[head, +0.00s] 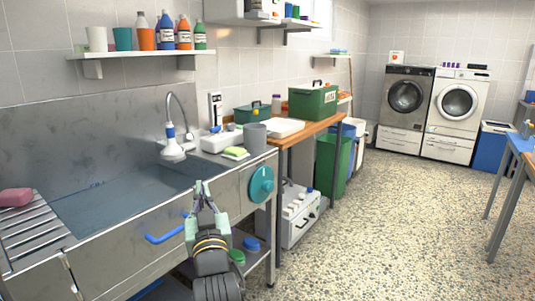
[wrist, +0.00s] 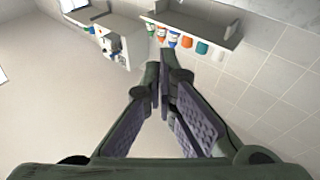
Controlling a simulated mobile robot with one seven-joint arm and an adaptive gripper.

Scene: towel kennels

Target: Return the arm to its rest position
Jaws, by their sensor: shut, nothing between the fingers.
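My gripper (head: 204,190) is raised in front of the steel sink (head: 125,205) in the head view, pointing up. Its fingertips meet and nothing is held between them. In the wrist view my gripper (wrist: 161,85) shows its dark ridged finger pads closing together at the tips. Beyond the fingers the wrist camera sees the wall, the ceiling and the shelf of bottles.
A wooden counter (head: 318,130) with a green box (head: 313,101) stands beyond. Open pebbled floor (head: 400,210) lies to the right, before two washing machines (head: 405,100).

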